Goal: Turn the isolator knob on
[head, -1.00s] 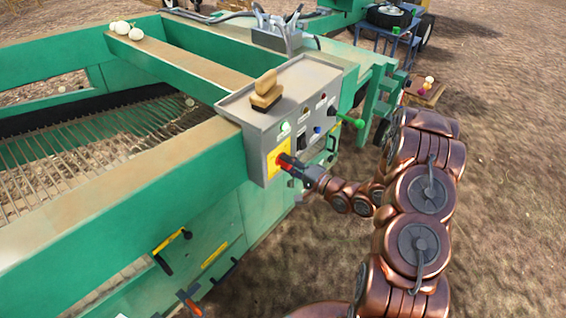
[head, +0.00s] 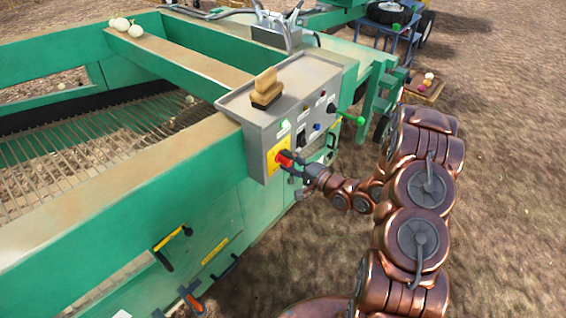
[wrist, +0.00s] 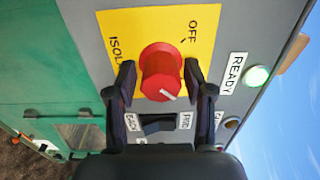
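The red isolator knob (wrist: 160,72) sits on a yellow plate (wrist: 205,20) on the grey control box. In the wrist view its white mark is at its lower right edge, away from the OFF label (wrist: 192,28) at the upper right. The knob also shows in the head view (head: 285,158). My gripper (wrist: 160,75) has one finger on each side of the knob, with a small gap visible on both sides. It is open and holds nothing. In the head view my gripper (head: 296,170) is right at the knob.
The READY lamp (wrist: 257,76) glows green. A black rocker switch (wrist: 158,124) lies just below the knob in the wrist view. A wooden-handled brush (head: 266,88) lies on the control box (head: 300,75). A green-tipped lever (head: 352,119) sticks out to the right.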

